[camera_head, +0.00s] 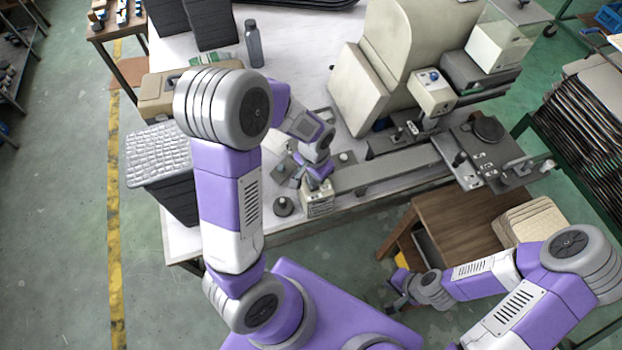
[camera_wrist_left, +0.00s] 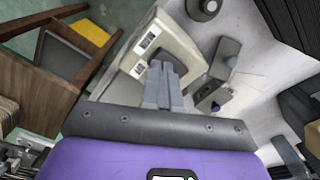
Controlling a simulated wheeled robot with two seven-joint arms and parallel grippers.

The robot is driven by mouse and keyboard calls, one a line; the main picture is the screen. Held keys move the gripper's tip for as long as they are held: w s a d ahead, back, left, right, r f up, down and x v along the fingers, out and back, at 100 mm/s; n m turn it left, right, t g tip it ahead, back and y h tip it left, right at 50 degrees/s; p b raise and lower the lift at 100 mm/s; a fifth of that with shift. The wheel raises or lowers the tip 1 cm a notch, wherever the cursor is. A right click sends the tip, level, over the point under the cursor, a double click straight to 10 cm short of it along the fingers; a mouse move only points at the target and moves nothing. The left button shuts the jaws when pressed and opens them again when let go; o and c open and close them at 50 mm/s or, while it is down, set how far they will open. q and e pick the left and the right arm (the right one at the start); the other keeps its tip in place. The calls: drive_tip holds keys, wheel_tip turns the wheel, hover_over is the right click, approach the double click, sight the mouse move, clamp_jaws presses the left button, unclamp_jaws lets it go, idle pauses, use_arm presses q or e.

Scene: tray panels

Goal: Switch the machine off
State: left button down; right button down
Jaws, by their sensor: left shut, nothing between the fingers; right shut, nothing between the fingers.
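The machine (camera_head: 385,65), a large beige body with a long grey bed (camera_head: 390,168), stands on the white table. A small beige box with a vented front (camera_head: 318,205) sits at the bed's left end, near the table's front edge. Contact cannot be told. My right gripper (camera_head: 394,305) is shut and empty, low beside the wooden stand.
A round dark knob (camera_head: 283,206) stands left of the box. Small grey blocks with knobs (camera_wrist_left: 225,60) lie beside it. A dark crate with a textured grey top (camera_head: 158,152) and a bottle (camera_head: 253,45) are further left. A wooden stand (camera_head: 460,222) is at the right front.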

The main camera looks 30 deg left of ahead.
use_arm(q)
drive_tip(key=shift+f+b, duration=0.7)
drive_tip(key=shift+f, duration=0.15)
idle(0.3)
drive_tip(key=shift+r, duration=0.15)
drive_tip(key=shift+r+p, duration=2.9)
drive_tip(key=shift+r, duration=0.55)
